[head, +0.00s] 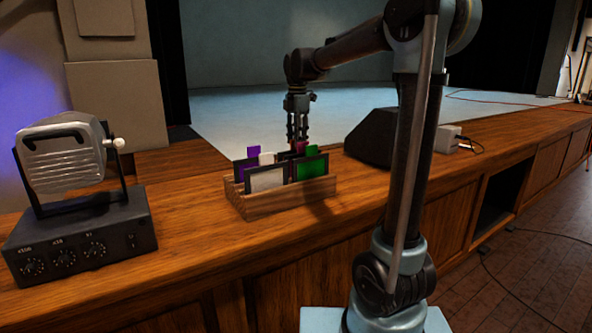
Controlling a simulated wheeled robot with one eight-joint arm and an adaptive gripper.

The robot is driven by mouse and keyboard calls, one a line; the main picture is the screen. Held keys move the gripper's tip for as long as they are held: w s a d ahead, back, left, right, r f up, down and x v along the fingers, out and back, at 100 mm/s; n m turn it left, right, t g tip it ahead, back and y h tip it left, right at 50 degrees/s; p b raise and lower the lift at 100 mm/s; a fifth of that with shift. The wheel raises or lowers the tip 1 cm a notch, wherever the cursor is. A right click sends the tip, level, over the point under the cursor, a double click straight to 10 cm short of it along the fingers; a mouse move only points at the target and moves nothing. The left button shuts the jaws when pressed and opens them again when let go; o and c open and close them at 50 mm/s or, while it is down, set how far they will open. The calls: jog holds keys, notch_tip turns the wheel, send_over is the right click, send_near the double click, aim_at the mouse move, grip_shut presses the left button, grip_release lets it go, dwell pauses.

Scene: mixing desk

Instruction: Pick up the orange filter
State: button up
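A wooden rack (290,204) on the desk holds several dark-framed filters standing upright. A white filter (267,180) and a green filter (311,169) stand at its front. A purple filter (245,166) and a pinkish-red tab (301,146) show behind them. I cannot make out an orange filter; the back of the rack is partly hidden. My gripper (297,139) points down over the back of the rack, with its fingertips close to the pinkish-red tab. I cannot tell whether the fingers touch or hold anything.
A grey lamp (62,158) on a dark control box (80,240) with dials stands at the left. A black wedge-shaped box (372,138) and a small white box (447,138) stand right of the rack. The wooden desktop (190,228) is clear between control box and rack.

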jog(key=shift+a+f, duration=0.2)
jog(key=shift+f, duration=2.5)
jog(key=shift+c, duration=0.6)
grip_shut()
